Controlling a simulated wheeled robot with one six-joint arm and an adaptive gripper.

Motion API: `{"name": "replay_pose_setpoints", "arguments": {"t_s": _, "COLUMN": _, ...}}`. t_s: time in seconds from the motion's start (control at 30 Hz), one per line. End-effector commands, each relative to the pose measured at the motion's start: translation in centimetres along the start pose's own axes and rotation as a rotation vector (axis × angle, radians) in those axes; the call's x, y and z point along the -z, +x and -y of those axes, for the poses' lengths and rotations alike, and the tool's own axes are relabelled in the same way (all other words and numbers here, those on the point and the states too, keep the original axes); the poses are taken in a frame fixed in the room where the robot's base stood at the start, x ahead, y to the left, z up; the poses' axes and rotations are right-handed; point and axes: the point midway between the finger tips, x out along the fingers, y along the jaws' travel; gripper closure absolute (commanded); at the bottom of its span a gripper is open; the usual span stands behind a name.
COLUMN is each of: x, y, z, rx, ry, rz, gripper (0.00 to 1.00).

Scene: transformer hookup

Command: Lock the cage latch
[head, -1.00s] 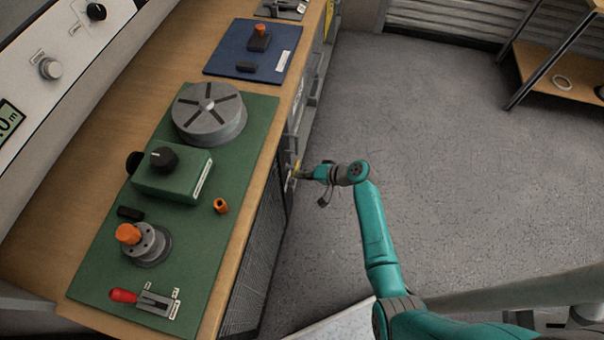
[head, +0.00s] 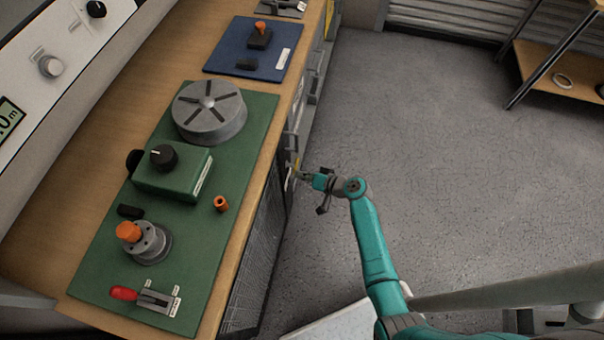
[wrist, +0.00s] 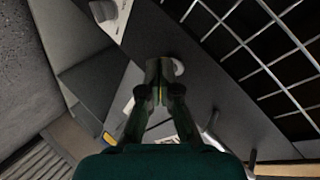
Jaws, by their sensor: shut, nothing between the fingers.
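The black wire-mesh cage (head: 262,255) is in the front of the bench, below its edge. In the wrist view its mesh (wrist: 255,55) fills the upper right, beside a grey frame strip (wrist: 215,85). My gripper (head: 299,173) is at this front, near the far end of the mesh. In the wrist view my gripper (wrist: 158,68) has its fingers together with nothing seen between them. A small pale round part (wrist: 178,67), perhaps part of the latch, shows just behind and right of the fingertips. The fingers hide part of it, and I cannot tell the latch position or whether they touch.
The wooden bench (head: 243,230) carries a green board (head: 190,235) with a grey slotted disc (head: 210,112) and a red-handled clamp (head: 150,297). A blue board (head: 225,60) lies beyond. A shelf (head: 550,75) stands at upper right. The floor (head: 440,150) between is clear.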

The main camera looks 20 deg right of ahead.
Motion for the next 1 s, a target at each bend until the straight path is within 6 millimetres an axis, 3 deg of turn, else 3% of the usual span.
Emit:
{"name": "replay_pose_setpoints", "arguments": {"t_s": 0.3, "x": -0.27, "y": 0.21, "z": -0.30, "rx": -0.001, "ry": -0.110, "rz": -0.073, "gripper": 1.00}}
{"name": "replay_pose_setpoints", "arguments": {"t_s": 1.0, "x": -0.49, "y": 0.50, "z": -0.73, "rx": 0.000, "ry": -0.107, "rz": -0.071, "gripper": 1.00}}
